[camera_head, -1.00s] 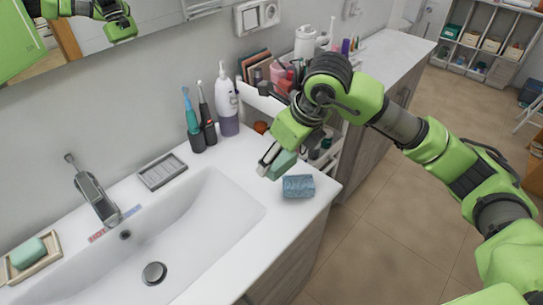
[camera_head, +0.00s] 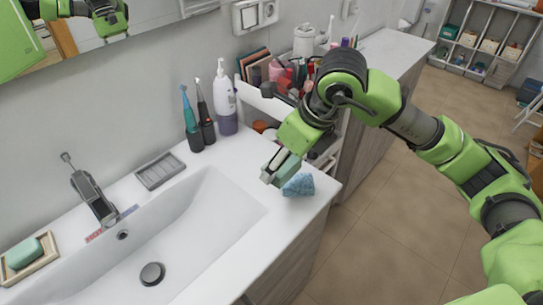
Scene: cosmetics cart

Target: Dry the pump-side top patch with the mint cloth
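My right gripper (camera_head: 274,168) reaches in from the right over the counter beside the basin. It appears shut on a folded mint cloth (camera_head: 284,174), partly hidden by the fingers. A speckled blue sponge-like piece (camera_head: 301,185) is just right of and below the cloth, near the counter's right edge; I cannot tell whether they touch. The white and purple pump bottle (camera_head: 226,105) stands at the back of the counter. No wet patch can be made out on the white top (camera_head: 240,155). My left gripper is not directly in view.
Two electric toothbrushes (camera_head: 191,125) stand left of the pump bottle. A grey ribbed tray (camera_head: 160,171) lies behind the basin (camera_head: 190,225). A faucet (camera_head: 92,198) and a soap dish (camera_head: 28,262) are left. A crowded cosmetics cart (camera_head: 262,102) stands behind my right gripper.

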